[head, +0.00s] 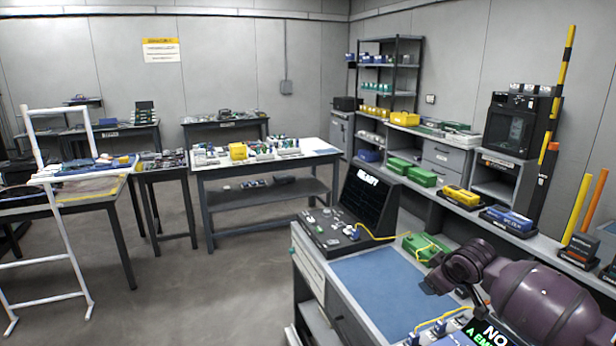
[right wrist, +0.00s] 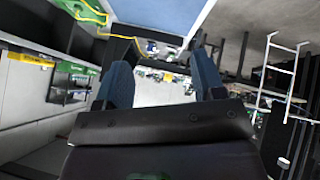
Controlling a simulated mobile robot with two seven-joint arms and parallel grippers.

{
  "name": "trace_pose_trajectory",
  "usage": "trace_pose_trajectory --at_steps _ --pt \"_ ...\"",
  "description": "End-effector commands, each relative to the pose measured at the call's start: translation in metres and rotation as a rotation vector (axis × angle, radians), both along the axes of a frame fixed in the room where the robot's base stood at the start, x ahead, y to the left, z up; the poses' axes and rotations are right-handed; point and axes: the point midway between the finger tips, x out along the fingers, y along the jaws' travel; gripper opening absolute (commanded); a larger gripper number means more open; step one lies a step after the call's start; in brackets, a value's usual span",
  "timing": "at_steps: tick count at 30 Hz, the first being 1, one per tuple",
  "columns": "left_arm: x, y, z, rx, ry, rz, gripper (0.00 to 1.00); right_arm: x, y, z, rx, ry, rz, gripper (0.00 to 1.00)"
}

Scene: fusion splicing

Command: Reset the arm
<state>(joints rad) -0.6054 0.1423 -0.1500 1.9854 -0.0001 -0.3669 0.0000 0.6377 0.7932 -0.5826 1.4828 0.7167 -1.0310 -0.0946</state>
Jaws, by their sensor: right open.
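My right arm (head: 540,295), purple and dark, reaches in from the lower right of the head view over the bench with the blue mat (head: 385,285). Its fingers cannot be made out there. In the right wrist view my right gripper (right wrist: 162,78) is open, with its two blue fingers wide apart and nothing between them. Past the fingers the room shows tilted, and the blue mat (right wrist: 165,12) is at the top. My left arm and gripper are not in view.
A black console (head: 365,205) with a lit "READY" screen stands at the bench's far end, with a yellow cable (head: 375,234) and green box (head: 425,248) beside it. A dark display (head: 485,333) is at the near edge. The mat's middle is clear. A white rack (head: 60,215) stands left.

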Motion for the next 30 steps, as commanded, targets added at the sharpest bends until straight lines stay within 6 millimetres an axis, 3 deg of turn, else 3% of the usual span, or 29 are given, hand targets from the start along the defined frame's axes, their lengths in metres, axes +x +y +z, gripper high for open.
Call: trace_pose_trajectory --at_steps 3,6,13,20,30 --pt "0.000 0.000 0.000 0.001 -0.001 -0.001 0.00 -0.009 0.036 -0.007 0.069 -0.152 0.048 0.63" --pt "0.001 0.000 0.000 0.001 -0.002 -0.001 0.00 -0.023 0.058 -0.014 0.129 -0.260 0.072 0.63" --pt "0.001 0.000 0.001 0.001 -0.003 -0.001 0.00 -0.076 0.089 -0.034 0.261 -0.454 0.067 0.63" --pt "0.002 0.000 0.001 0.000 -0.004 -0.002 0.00 -0.140 0.089 -0.059 0.342 -0.561 -0.013 0.63" --pt "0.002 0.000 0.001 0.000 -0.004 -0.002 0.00 -0.252 0.058 -0.117 0.359 -0.530 -0.231 0.63"
